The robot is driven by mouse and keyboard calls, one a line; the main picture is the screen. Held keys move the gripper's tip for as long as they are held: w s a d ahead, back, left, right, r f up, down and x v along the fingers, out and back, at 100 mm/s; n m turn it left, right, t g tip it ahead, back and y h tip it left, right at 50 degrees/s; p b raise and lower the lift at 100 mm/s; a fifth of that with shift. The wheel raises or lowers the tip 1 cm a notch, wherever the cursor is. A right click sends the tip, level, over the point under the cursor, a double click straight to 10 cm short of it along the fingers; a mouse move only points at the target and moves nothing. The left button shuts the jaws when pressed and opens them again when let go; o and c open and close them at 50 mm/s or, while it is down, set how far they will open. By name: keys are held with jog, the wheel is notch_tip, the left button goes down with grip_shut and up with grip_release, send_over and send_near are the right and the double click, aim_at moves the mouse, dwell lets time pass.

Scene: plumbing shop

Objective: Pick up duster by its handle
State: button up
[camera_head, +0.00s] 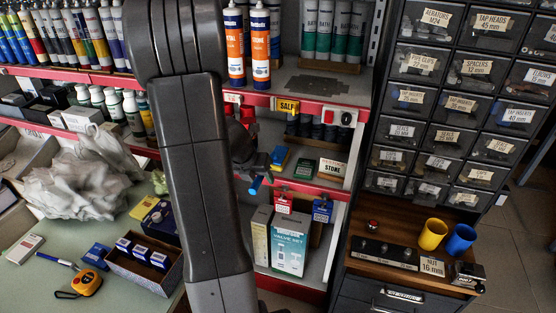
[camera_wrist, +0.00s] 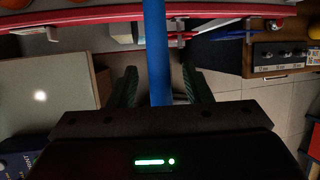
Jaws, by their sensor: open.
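A blue rod, which I take for the duster's handle (camera_wrist: 157,45), runs down the middle of the wrist view. It lies between the two dark ridged fingers of my gripper (camera_wrist: 159,78). The gripper is open, with a visible gap on each side of the rod. In the head view a short blue end (camera_head: 255,186), probably the same handle, shows just right of my arm, in front of the red shelving. The duster's head cannot be made out. My arm hides much of the gripper and the shelf behind it in the head view.
Close to the handle are a red shelf edge (camera_wrist: 225,17), a yellow sale sign (camera_head: 287,106) and a valve set box (camera_head: 290,242). A drawer cabinet (camera_head: 463,90) stands right, above a ledge with a yellow cup (camera_head: 432,235). A cluttered counter (camera_head: 30,268) lies left.

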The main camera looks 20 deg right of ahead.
jog(key=shift+c, duration=0.5)
grip_shut()
